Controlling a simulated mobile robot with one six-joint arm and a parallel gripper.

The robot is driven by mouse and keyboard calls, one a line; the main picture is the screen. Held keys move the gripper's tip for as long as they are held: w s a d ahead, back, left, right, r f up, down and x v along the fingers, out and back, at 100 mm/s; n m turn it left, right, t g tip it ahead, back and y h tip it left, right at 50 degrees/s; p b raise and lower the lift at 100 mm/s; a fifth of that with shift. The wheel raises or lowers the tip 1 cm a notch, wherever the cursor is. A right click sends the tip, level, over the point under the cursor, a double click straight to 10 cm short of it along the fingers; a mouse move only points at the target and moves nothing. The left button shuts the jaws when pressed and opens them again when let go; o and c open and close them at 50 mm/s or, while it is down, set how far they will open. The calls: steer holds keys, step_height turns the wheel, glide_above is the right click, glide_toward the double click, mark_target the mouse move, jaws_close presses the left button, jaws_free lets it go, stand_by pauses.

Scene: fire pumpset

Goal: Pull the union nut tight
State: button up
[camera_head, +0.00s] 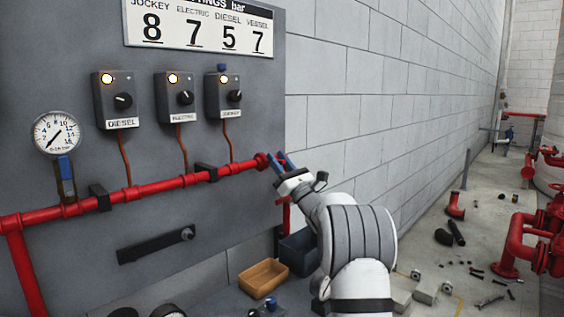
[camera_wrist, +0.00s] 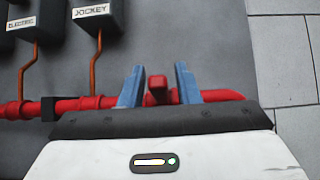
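The red pipe (camera_head: 165,187) runs along the grey panel and ends at the right in a round red collar (camera_head: 261,161), which looks like the union nut. My gripper (camera_head: 281,160) is at that end, its blue fingers pointing at the panel. In the wrist view my gripper (camera_wrist: 160,85) has its fingers apart, with a small red block-shaped part (camera_wrist: 157,90) between them. Gaps show on both sides of this part, so the gripper is open. I cannot tell whether the part belongs to the nut. The fingers hide some of the pipe end.
Control boxes (camera_head: 224,95) with orange cables hang above the pipe. A gauge (camera_head: 56,133) is at the left. A black bar (camera_head: 155,246) is fixed below. An orange tray (camera_head: 263,279) and a dark blue bin (camera_head: 298,252) stand low. Loose parts litter the floor at right.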

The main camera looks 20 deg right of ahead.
steer(key=shift+o, duration=0.5)
steer(key=s+d+f, duration=0.1)
steer(key=s+d, duration=0.2)
steer(key=s, duration=0.4)
steer(key=s+d+f, duration=0.2)
steer(key=s+d, duration=0.2)
steer(key=s, duration=0.3)
steer(key=shift+f, duration=0.15)
